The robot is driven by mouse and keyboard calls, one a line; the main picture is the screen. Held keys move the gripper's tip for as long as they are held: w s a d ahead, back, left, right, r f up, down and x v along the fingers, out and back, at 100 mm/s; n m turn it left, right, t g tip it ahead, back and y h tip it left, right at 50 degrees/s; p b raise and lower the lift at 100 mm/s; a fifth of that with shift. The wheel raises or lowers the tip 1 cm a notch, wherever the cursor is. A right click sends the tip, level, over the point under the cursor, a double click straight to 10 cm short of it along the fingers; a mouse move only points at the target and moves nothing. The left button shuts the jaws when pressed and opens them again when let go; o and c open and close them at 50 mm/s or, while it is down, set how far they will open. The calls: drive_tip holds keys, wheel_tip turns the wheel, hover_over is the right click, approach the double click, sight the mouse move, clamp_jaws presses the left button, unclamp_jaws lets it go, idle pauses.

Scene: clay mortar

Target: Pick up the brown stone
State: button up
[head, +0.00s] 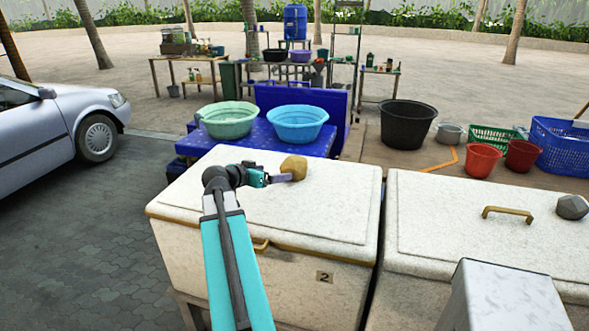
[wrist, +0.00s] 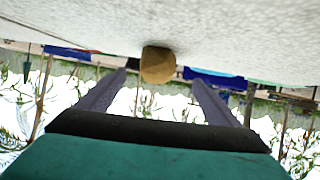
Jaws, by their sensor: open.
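The brown stone (head: 294,167) is a rounded tan lump on the white lid of the chest marked 2, near its far edge in the head view. In the wrist view the stone (wrist: 158,64) shows ahead, in line with the gap between the fingers. My gripper (head: 282,178) is low over the lid, just left of and in front of the stone. Its two fingers (wrist: 160,82) are spread apart with nothing held between them. In the head view one finger overlaps the stone's lower left edge, and I cannot tell whether it touches.
The white lid (head: 210,230) is otherwise clear. A second white chest (head: 440,220) stands right, with a handle (head: 508,212) and a grey stone (head: 572,207). Behind are a green basin (head: 229,123) and a blue basin (head: 297,123) on a blue box. A silver car (head: 50,135) stands left.

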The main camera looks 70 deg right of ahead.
sight(286, 171)
drive_tip(key=shift+s+d, duration=0.2)
drive_tip(key=shift+s, duration=0.1)
drive_tip(key=p+x, duration=0.2)
drive_tip(key=x, duration=0.5)
drive_tip(key=shift+d+r, duration=0.1)
drive_tip(key=shift+d, duration=0.15)
drive_tip(key=shift+s+d+f+p, duration=0.2)
drive_tip(key=shift+d+f+p, duration=0.15)
drive_tip(key=shift+d, duration=0.15)
drive_tip(key=shift+r+p+x, duration=0.25)
drive_tip(key=shift+p+x, duration=0.9)
drive_tip(key=shift+x, duration=0.3)
drive_tip(key=shift+p+x, duration=0.35)
drive_tip(key=shift+x, duration=0.85)
drive_tip(key=shift+a, duration=0.1)
